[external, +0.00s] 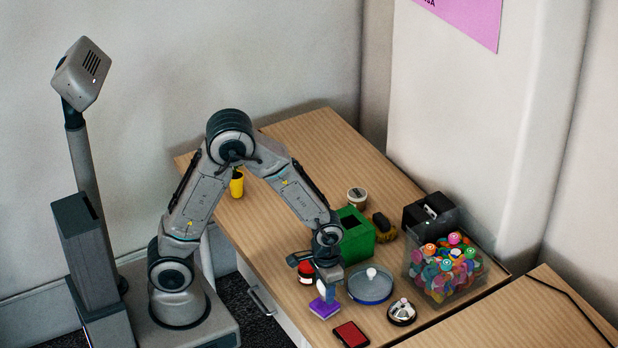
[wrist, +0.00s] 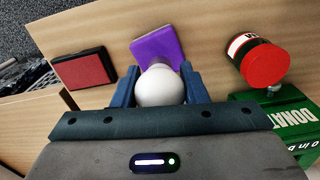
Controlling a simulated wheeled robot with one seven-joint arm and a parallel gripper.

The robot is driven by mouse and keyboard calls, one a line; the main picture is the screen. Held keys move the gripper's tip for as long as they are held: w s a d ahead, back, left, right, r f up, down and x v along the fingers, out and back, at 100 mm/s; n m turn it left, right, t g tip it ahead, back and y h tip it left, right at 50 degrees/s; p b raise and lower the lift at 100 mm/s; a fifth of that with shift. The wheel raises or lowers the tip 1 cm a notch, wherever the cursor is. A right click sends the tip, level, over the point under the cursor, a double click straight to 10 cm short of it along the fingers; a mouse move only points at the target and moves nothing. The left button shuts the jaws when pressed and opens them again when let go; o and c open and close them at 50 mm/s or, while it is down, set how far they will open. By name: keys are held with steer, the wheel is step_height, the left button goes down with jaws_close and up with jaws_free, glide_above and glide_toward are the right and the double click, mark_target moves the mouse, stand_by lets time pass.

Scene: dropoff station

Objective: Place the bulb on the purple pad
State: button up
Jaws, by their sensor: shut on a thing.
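The white bulb (wrist: 160,86) is between the blue fingers of my gripper (wrist: 164,92) in the wrist view. My gripper is shut on it. In the external view my gripper (external: 328,289) points down near the table's front edge, and a bit of the white bulb (external: 321,287) shows beside a finger. The purple pad (wrist: 157,43) lies on the table just beyond the bulb in the wrist view. In the external view the purple pad (external: 324,308) is directly below the gripper. The bulb hides part of the pad, and I cannot tell whether they touch.
A red-topped dark pad (external: 350,335) lies nearby. A round glass dish (external: 370,288), a service bell (external: 402,312), a red-lidded jar (external: 306,270) and a green box (external: 356,240) stand close around. A clear bin of colourful pieces (external: 444,270) is at right. The table's far left is mostly clear.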

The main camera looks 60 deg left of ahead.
steer(key=shift+f, duration=0.7)
steer(key=shift+f, duration=0.2)
steer(key=o, duration=0.8)
step_height(320, 180, up, 12)
steer(key=shift+r+p, duration=0.15)
steer(key=shift+p, duration=0.15)
steer(key=s+a+r+t, duration=0.1)
steer(key=s+a+r, duration=0.2)
steer(key=s+a, duration=0.1)
steer(key=s+a+r+t, duration=0.1)
steer(key=s+a+r, duration=0.2)
steer(key=a, duration=0.2)
steer(key=s+a+r+n, duration=0.1)
steer(key=s+a+r, duration=0.1)
steer(key=s+a, duration=0.2)
steer(key=shift+s+a+r+t, duration=0.3)
steer(key=shift+r+t, duration=0.1)
